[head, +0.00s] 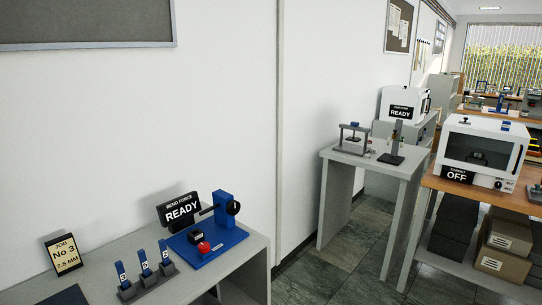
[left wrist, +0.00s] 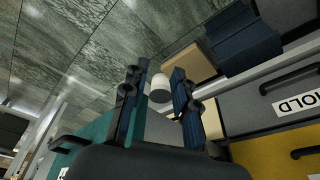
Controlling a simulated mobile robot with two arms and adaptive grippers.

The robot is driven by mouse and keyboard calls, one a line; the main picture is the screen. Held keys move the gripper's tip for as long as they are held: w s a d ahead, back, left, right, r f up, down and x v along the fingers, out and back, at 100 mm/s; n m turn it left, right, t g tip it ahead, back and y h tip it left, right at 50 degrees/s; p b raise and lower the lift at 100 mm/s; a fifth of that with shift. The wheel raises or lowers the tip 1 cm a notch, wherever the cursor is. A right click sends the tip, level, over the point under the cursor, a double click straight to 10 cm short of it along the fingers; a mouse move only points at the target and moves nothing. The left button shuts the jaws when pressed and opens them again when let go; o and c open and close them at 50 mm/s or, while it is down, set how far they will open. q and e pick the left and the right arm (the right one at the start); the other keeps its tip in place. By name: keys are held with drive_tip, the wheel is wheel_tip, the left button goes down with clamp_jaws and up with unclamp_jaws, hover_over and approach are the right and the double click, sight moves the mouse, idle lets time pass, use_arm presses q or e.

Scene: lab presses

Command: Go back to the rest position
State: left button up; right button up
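My left gripper (left wrist: 158,80) shows only in the left wrist view. Its two dark fingers stand apart with a gap between them, so it is open. A small white and grey cylinder (left wrist: 160,88) shows in the gap, seemingly beyond the fingers; I see no clear grip on it. Neither gripper shows in the head view, and my right gripper is in no view. In the head view, a bench (head: 245,263) at lower left holds a blue bend press (head: 215,240) with a READY sign (head: 181,209), numbered blue pieces on grey stands (head: 144,272), and a job card (head: 63,255).
A grey table (head: 385,169) with small fixtures stands mid-right. A white cabinet (head: 490,126) marked OFF sits on a wooden bench at right. Tiled floor (head: 335,265) is open between the benches. In the left wrist view, grey and yellow drawers (left wrist: 270,155) are close at right.

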use_arm(q)
drive_tip(key=s+f+b, duration=0.2)
drive_tip(key=s+f, duration=0.1)
drive_tip(key=f, duration=1.1)
drive_tip(key=s+a+f+g+b, duration=0.1)
drive_tip(key=s+a+f+b, duration=0.2)
drive_tip(key=s+f, duration=1.3)
wheel_tip(320, 180, down, 4)
drive_tip(key=shift+s+a+r+g, duration=0.1)
drive_tip(key=shift+s+a+g, duration=0.1)
drive_tip(key=shift+s+g, duration=0.2)
